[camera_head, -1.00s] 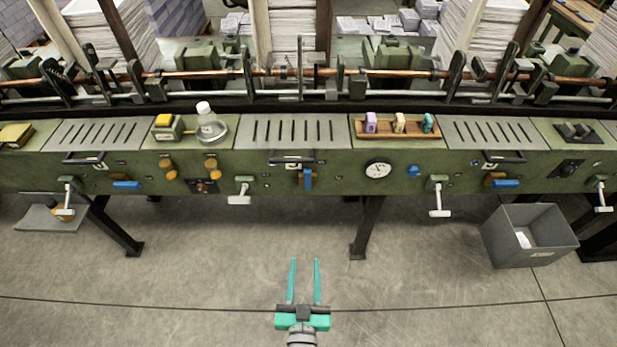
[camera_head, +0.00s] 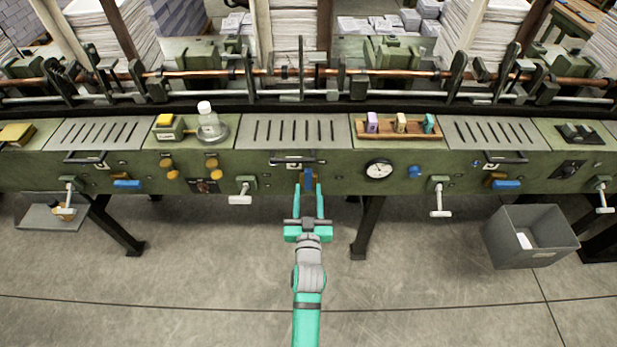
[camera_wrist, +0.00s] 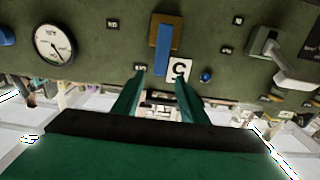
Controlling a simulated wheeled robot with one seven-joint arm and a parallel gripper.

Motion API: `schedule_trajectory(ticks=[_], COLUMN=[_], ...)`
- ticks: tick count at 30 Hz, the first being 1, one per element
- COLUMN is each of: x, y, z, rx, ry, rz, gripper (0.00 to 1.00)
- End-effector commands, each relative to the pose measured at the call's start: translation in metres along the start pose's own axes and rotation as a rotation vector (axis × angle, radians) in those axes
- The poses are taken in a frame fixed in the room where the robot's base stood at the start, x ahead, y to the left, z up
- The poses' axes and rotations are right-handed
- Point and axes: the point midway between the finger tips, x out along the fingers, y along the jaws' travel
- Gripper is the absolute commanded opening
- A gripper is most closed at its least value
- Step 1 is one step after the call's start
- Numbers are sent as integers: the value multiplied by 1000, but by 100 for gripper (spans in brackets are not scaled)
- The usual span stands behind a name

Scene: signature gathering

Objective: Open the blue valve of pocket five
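The blue valve (camera_head: 308,176) of the middle pocket is a flat blue lever, upright on a brown mount on the green machine front. In the wrist view, which is upside down, the blue valve (camera_wrist: 162,45) hangs over a white number label (camera_wrist: 179,69) that looks like an inverted 5. My gripper (camera_head: 308,188) is open and empty, in front of the lever. Its two fingertips stand one on each side of the lever in both views. In the wrist view my gripper (camera_wrist: 162,73) lines up with the lever's end; contact cannot be told.
A dark handle bar (camera_head: 293,158) sits just above the valve. A round gauge (camera_head: 378,171) and a blue knob (camera_head: 414,172) are to the right. A white-ended crank (camera_head: 240,196) is at left. Other blue levers (camera_head: 126,184) lie horizontal. A grey bin (camera_head: 530,238) stands on the floor at right.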

Motion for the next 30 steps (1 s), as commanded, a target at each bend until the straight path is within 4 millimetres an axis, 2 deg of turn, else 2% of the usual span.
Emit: schedule_trajectory(ticks=[1,6,12,24,25,27,30], x=[10,36,56,62,62,62,62], y=[2,1,0,0,0,0,0], z=[-1,-1,0,0,0,0,0], rx=[-2,-3,-1,0,0,0,-1], ry=[2,2,0,0,0,0,0], rz=[2,1,0,-1,-1,-1,-1], gripper=[39,39,39,39,37,20,0])
